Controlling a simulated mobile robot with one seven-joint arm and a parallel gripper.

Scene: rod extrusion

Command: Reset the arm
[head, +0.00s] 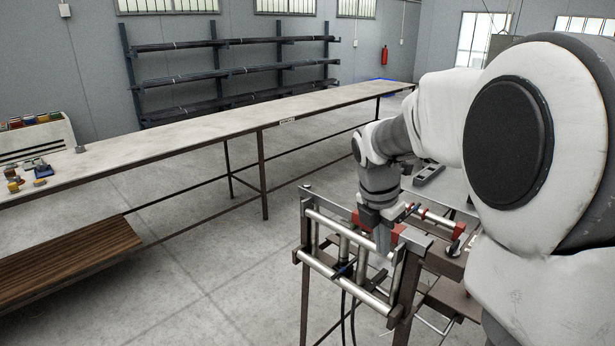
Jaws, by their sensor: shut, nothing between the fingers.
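My arm reaches in from the right in the head view, bent, with its wrist hanging down over a steel roller stand. My gripper (383,238) is at the lower end of the wrist, pointing down among the stand's bars and red parts. It is shut and no object shows in it. The fingertips are small and partly hidden by the stand. I cannot tell whether they touch it. The roller stand (345,273) has shiny horizontal rollers, upright posts and dark hoses hanging below.
A long table (200,136) runs across the left and back, with small parts (40,172) at its left end. A rack (232,72) of dark rods stands at the wall near a fire extinguisher (384,55). A wooden lower shelf (70,258) sits at left. The floor between is clear.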

